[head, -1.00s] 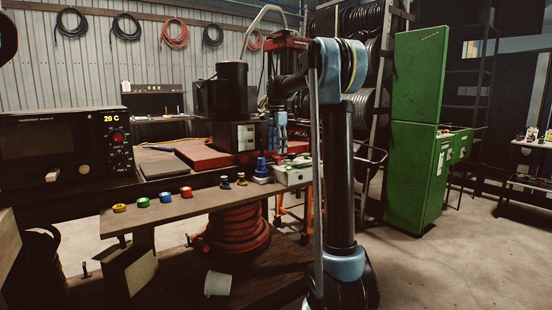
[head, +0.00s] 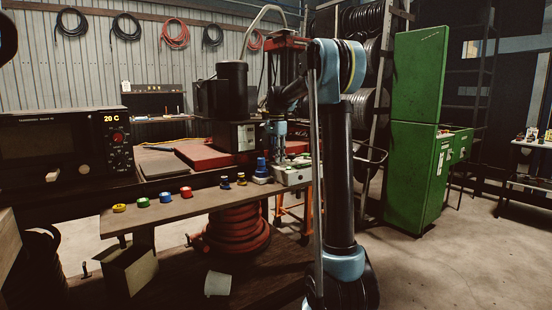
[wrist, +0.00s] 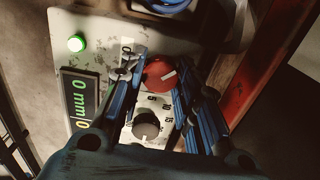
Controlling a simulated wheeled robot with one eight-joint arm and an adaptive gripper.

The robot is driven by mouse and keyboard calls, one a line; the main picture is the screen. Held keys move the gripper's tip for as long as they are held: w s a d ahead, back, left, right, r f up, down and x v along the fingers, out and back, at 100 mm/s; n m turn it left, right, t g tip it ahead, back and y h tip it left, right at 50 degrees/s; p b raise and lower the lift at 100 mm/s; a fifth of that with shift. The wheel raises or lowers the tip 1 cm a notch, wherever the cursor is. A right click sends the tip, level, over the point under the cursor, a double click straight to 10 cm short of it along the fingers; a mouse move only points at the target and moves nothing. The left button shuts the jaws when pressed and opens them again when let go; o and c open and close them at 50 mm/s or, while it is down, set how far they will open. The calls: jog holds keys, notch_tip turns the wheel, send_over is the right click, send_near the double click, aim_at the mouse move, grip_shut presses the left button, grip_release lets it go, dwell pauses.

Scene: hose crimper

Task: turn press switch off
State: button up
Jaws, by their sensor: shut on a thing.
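The press control box (head: 293,174) stands on the right end of the bench in the head view. In the wrist view its worn white panel (wrist: 103,28) carries a red rotary switch (wrist: 157,71) with a white pointer mark, a black dial (wrist: 146,127) with a number scale, and a green lamp (wrist: 76,43) that is lit. A display (wrist: 82,100) reads "0 mm". My gripper (wrist: 160,68) has its blue fingers on both sides of the red switch, closed on it. It also shows over the box in the head view (head: 280,158). Part of the panel is hidden by the fingers.
The red press (head: 205,152) with a black motor stands behind the box. Several coloured caps, such as a red one (head: 186,192), line the bench (head: 160,212). A red hose coil (head: 238,232) sits below. A green cabinet (head: 415,130) stands to the right.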

jog(key=shift+n, duration=0.4)
jog(key=n, duration=0.3)
jog(key=shift+n, duration=0.4)
jog(key=n, duration=1.3)
jog(key=shift+n, duration=0.3)
jog(key=o, duration=1.1)
